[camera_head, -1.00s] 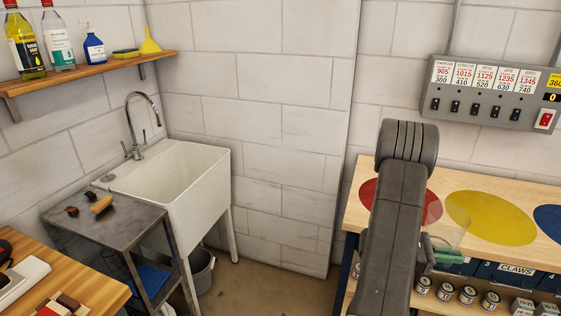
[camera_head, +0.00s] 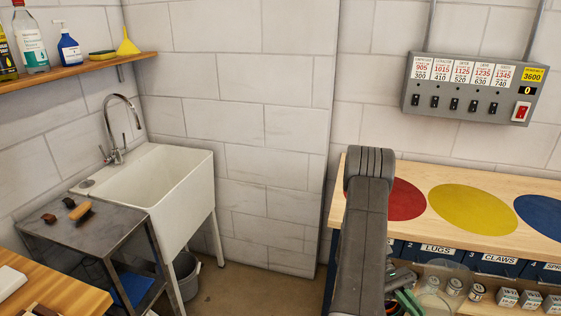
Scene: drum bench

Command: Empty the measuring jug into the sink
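The white sink (camera_head: 185,205) stands at the left against the wall, with a curved metal tap (camera_head: 131,125) over it. The measuring jug (camera_head: 443,284) is a clear see-through vessel at the lower right, in front of the bench. My gripper (camera_head: 408,300), with green fingers, is at the jug's left side and appears shut on it. My dark arm hides part of the gripper and bench. The jug is well to the right of the sink. Its contents and exact tilt are hard to tell.
The bench (camera_head: 410,172) with coloured discs is at right, under a switch panel (camera_head: 470,90). Open floor (camera_head: 250,295) lies between sink and bench.

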